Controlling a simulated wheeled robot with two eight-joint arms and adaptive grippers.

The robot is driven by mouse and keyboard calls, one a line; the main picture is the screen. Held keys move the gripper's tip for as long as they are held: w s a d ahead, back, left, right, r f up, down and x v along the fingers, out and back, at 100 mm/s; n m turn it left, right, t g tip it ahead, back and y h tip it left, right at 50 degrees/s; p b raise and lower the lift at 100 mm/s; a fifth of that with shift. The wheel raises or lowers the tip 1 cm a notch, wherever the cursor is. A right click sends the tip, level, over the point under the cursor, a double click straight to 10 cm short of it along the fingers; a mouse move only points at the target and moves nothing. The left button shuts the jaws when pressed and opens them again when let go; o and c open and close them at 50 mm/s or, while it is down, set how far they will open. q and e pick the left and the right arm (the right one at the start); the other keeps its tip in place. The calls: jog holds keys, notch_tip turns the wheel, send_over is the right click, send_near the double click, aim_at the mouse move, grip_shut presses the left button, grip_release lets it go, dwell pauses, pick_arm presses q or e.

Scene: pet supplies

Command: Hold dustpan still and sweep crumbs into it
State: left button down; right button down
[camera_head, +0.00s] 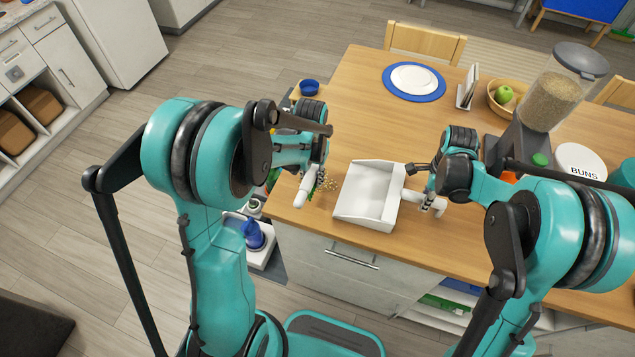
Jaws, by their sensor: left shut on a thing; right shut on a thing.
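A white dustpan (368,200) lies on the wooden table near its front edge, with its open side facing left. My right gripper (428,203) is shut on the dustpan's handle at its right side. My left gripper (310,186) is shut on a small brush (306,189) with a white handle, left of the dustpan. Some small crumbs (329,184) lie on the table between the brush and the dustpan. The brush's bristles are partly hidden by the gripper. I see no clear crumbs inside the pan.
The table (350,115) is clear behind the dustpan. A blue plate mat (413,94) with a white plate, a basket (497,104) with a green apple, a food dispenser (556,90) and a white BUNS bowl (581,163) stand farther back and right. A blue bowl (309,87) is at the back left.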

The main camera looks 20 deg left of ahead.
aim_at(335, 185)
pick_arm(q)
jog(key=w+a, duration=0.1)
jog(key=a, duration=0.1)
jog(key=w+a+r, duration=0.1)
jog(key=a, duration=0.1)
jog(key=w+a, duration=0.2)
jog(key=shift+a+r, duration=0.35)
jog(key=shift+r, duration=0.05)
jog(key=shift+f, duration=2.3)
jog(key=shift+w+f, duration=0.1)
jog(key=shift+f, duration=0.45)
jog(key=shift+d+r, duration=0.2)
jog(key=shift+d, duration=1.9)
jog(key=shift+w+d+f, duration=0.1)
jog(key=shift+d, duration=2)
jog(key=shift+d+f, duration=0.1)
jog(key=shift+d, duration=1.95)
jog(key=shift+r, duration=0.2)
